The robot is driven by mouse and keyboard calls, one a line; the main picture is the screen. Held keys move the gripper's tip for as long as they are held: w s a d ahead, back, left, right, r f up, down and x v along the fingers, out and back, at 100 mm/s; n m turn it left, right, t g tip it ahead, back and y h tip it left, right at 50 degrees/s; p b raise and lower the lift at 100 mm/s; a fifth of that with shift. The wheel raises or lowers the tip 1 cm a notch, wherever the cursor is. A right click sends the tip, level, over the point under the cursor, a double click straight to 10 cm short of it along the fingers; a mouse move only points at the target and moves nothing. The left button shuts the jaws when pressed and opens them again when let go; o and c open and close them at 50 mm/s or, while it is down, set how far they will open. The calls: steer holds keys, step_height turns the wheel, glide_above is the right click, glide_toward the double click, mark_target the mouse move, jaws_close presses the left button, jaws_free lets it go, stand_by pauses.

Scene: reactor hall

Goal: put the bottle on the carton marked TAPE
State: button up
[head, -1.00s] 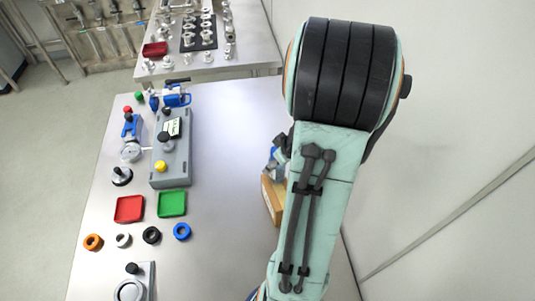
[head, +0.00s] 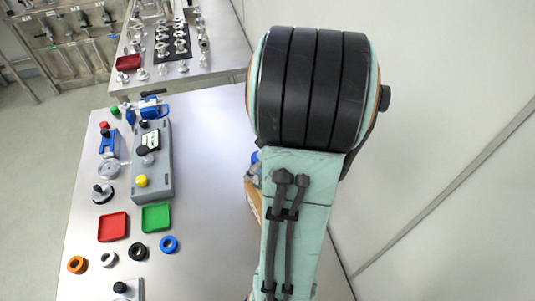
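My arm covers the right part of the table in the head view, and my gripper cannot be made out behind it. A tan box-like thing (head: 253,198) shows only as a strip at the arm's left edge; no marking on it can be read, so I cannot tell whether it is the TAPE carton. A small blue and grey thing (head: 254,171) shows just above it, mostly hidden by the arm; I cannot tell what it is. No bottle can be recognised.
A grey box with a yellow knob (head: 142,181), a red tray (head: 112,227), a green tray (head: 156,217) and several rings, including a blue one (head: 169,244), stand on the left. The middle of the table (head: 210,190) is clear. A wall runs along the right.

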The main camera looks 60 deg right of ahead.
steer(key=v, duration=0.9)
steer(key=shift+r, duration=0.3)
steer(key=w+a+r+n+y, duration=0.1)
steer(key=w+a+r+n, duration=0.2)
steer(key=w+a+n, duration=0.5)
steer(key=a+y, duration=0.2)
steer(key=a, duration=1.1)
steer(key=s+a+f+m+g, duration=0.1)
steer(key=s+a+m+g, duration=0.1)
steer(key=s, duration=0.3)
steer(key=s+a+f+m+g+h, duration=0.1)
steer(key=s+a+m+g, duration=0.1)
steer(key=s, duration=0.3)
steer(key=shift+a+f+g, duration=0.35)
steer(key=shift+a+g, duration=0.05)
steer(key=shift+a, duration=0.2)
